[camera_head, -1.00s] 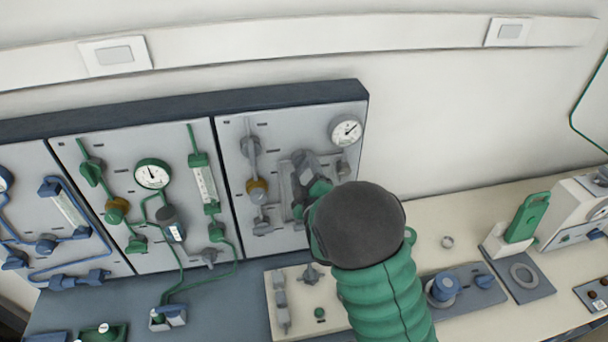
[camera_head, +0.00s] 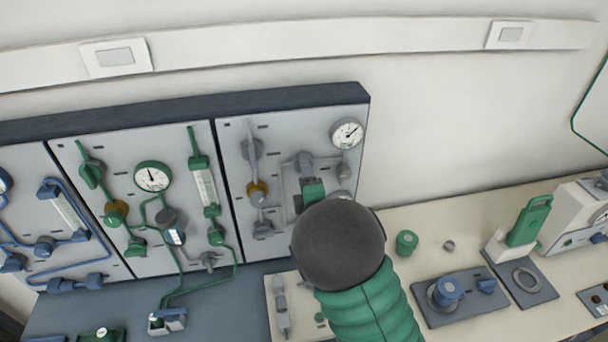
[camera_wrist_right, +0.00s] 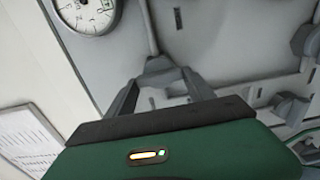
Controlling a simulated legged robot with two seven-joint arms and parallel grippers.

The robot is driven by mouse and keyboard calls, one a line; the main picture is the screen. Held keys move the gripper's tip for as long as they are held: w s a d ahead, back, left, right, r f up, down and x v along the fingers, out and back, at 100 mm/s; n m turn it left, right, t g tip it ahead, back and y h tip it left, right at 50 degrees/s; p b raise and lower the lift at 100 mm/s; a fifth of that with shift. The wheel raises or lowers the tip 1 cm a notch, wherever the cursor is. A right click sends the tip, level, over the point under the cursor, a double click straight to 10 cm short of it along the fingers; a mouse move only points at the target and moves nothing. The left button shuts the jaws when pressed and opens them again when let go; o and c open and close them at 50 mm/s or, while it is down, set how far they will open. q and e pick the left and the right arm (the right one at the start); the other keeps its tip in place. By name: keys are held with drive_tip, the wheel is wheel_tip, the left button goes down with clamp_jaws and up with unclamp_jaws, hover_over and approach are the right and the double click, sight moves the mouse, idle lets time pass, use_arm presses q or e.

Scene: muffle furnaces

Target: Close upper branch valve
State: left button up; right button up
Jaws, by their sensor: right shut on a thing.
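The right-hand grey panel (camera_head: 231,150) carries grey pipes and several valves. My right arm comes in from below, and my right gripper (camera_head: 305,163) is up against the pipe branch on this panel. In the right wrist view my right gripper (camera_wrist_right: 162,88) has its fingers closed around a small grey valve part (camera_wrist_right: 160,68) at the lower end of a pipe. The part looks like a valve handle; its exact turn is hard to tell. In the head view my forearm and gripper hide the lower right of the panel. My left gripper is not in view.
A round gauge (camera_head: 346,132) sits at the panel's upper right and shows in the wrist view (camera_wrist_right: 86,12). Blue and green fittings stand on the bench (camera_head: 470,225).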

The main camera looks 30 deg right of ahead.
idle(0.3)
drive_tip(key=o, duration=1.4)
drive_tip(key=shift+w+f, duration=0.15)
drive_tip(key=shift+w, duration=0.05)
drive_tip(key=shift+d, duration=0.15)
